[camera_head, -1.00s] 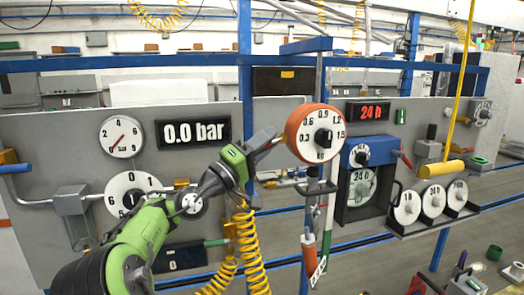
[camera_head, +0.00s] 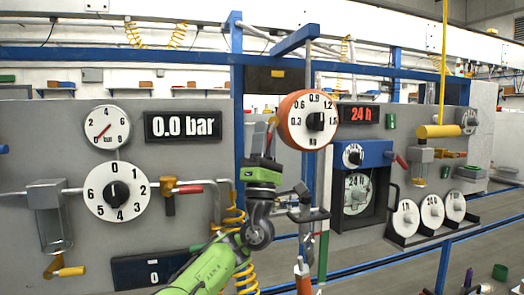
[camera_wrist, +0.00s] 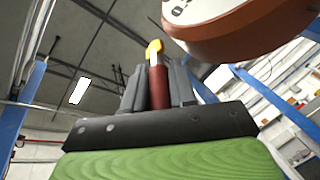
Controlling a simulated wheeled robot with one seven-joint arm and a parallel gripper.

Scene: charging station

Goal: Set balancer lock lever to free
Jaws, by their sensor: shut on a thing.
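The balancer (camera_head: 306,120) is an orange round body with a white dial marked in kg and a black knob, hanging at the middle of the station. The lock lever (camera_wrist: 158,88) is dark red with a yellow tip in the wrist view. It stands between the two fingers of my gripper (camera_wrist: 160,85), which is shut on it. In the head view my gripper (camera_head: 267,140) points up just left of the balancer, and the lever's tip (camera_head: 272,121) shows there. The lever's pivot is hidden. In the wrist view the balancer (camera_wrist: 235,35) is at the upper right, close to the fingers.
A grey panel with a pressure gauge (camera_head: 108,126), a numbered dial (camera_head: 117,191) and a 0.0 bar display (camera_head: 183,126) stands at the left. A blue post (camera_head: 237,90) is beside my gripper. A blue timer box (camera_head: 364,154) stands at the right.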

